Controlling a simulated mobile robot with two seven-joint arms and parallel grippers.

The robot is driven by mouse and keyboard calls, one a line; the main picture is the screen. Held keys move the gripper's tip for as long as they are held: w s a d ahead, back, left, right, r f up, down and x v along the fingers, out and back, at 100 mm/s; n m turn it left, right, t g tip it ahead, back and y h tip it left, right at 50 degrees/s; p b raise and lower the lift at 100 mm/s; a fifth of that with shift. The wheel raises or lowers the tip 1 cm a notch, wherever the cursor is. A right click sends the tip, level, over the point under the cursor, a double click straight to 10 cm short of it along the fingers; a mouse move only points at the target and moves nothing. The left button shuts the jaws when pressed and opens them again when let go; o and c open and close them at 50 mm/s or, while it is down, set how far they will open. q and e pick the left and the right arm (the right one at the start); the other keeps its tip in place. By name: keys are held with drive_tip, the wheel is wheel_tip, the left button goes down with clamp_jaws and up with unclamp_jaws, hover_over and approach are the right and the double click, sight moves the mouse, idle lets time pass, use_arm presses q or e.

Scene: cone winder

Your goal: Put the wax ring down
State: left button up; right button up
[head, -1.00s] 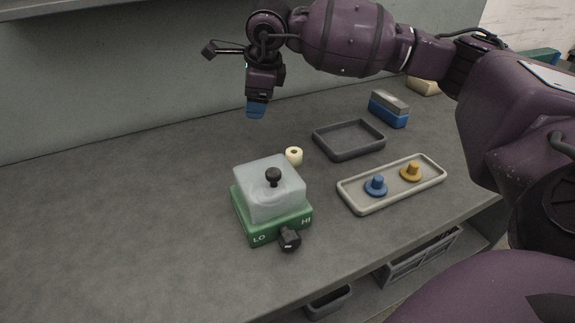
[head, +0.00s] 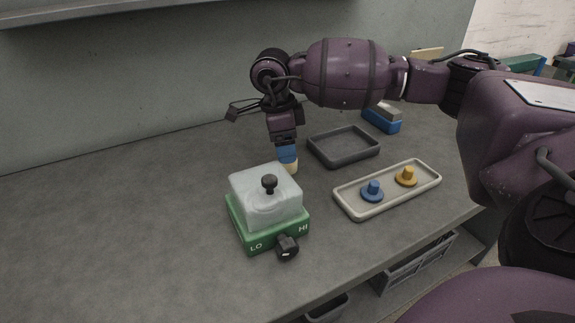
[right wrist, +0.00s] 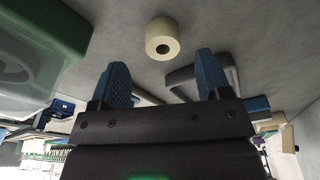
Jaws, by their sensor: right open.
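The wax ring (head: 292,168) is a small cream cylinder on the grey table, just behind the green machine, partly hidden by my fingers in the head view. In the right wrist view the wax ring (right wrist: 162,38) shows its dark hole and lies ahead of the gap between my fingertips, with clear space on both sides. My right gripper (head: 287,157) points down at the ring, its blue fingers apart; in the right wrist view the gripper (right wrist: 160,75) is open and empty. My left gripper is not in view.
A green machine (head: 267,229) marked LO and HI, with a clear knobbed cover, stands in front. To the right are a dark empty tray (head: 343,158) and a pale tray (head: 355,208) with blue and yellow pegs. A blue-and-grey block (head: 381,121) sits behind. The table's left is clear.

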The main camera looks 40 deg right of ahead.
drive_tip(key=f, duration=0.3)
drive_tip(key=f+b, duration=0.1)
drive_tip(key=f, duration=0.1)
drive_tip(key=shift+s+d, duration=0.1)
drive_tip(key=shift+d, duration=0.3)
drive_tip(key=c, duration=1.1)
